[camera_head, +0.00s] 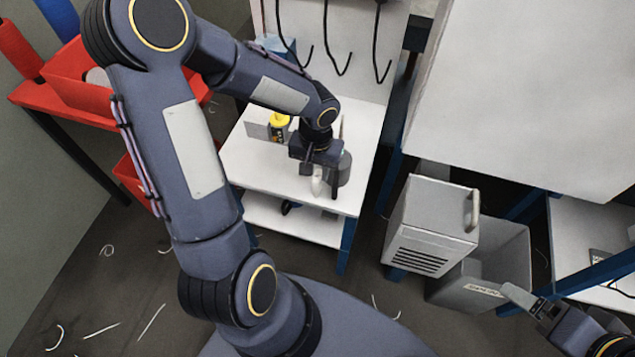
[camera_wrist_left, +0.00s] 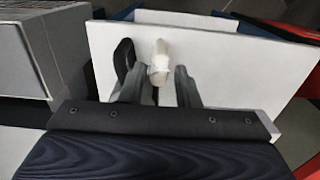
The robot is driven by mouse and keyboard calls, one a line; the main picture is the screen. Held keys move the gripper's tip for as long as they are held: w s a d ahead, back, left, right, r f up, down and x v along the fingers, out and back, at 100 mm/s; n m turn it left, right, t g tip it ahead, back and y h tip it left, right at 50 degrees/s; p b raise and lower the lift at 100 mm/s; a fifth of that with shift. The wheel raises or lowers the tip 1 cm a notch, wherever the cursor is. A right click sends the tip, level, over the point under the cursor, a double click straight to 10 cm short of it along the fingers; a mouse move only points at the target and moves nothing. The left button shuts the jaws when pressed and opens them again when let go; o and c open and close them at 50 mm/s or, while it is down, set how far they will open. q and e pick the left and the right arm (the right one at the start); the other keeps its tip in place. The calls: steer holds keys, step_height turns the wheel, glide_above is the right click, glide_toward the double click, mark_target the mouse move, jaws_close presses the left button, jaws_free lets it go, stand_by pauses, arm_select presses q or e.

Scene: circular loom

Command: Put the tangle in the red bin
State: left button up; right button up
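A small whitish thing (camera_head: 317,181) is at the front of the white table, by a grey cup (camera_head: 344,168). It also shows in the left wrist view (camera_wrist_left: 159,63); I cannot tell if it is the tangle. My left gripper (camera_head: 320,186) is over the table, its fingers apart on either side of this thing; I see no clear contact. A red bin (camera_head: 75,85) stands on a red stand at the upper left. A second red container (camera_head: 128,174) is lower down. My right gripper (camera_head: 530,303) is at the lower right, its opening unclear.
A yellow-topped bottle (camera_head: 279,124) stands on the white table (camera_head: 252,160). Black hooks (camera_head: 337,62) hang behind it. A grey-white boxy unit (camera_head: 435,222) and a grey bin (camera_head: 500,260) stand to the right. Pale thread scraps (camera_head: 152,320) lie on the floor.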

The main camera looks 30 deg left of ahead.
arm_select(q)
steer(key=f, duration=0.5)
steer(key=w+f+b, duration=0.1)
steer(key=f, duration=0.1)
steer(key=shift+a+f, duration=0.1)
steer(key=shift+f, duration=0.15)
jaws_close()
